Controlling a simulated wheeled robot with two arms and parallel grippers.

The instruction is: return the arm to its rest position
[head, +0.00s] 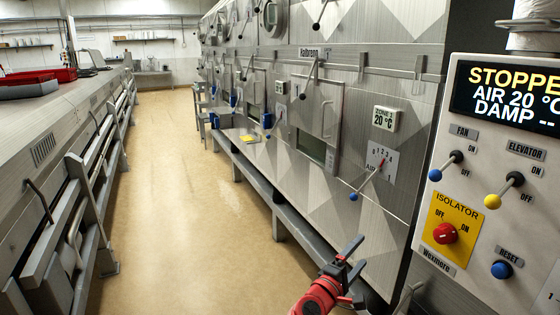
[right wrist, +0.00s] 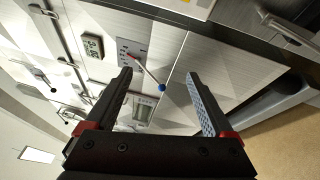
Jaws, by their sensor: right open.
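My right gripper (head: 343,262) is red and black and shows at the bottom of the head view, in front of the lower part of the dryer hood (head: 345,215). Its two fingers are apart with nothing between them. In the right wrist view the open fingers (right wrist: 165,92) point at the hood's panel, with a blue-tipped lever (right wrist: 150,73) seen beyond them, apart from the fingers. The same lever (head: 366,187) sits above and right of the gripper in the head view, on a dial plate. My left gripper is not in view.
A control box (head: 480,215) with a display reading STOPPE, levers, a red isolator knob (head: 445,233) and a blue reset button (head: 501,269) stands at the right. A long metal rail (head: 255,165) runs along the hood's foot. A bench with red trays (head: 38,77) lines the left. The aisle floor (head: 165,190) is clear.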

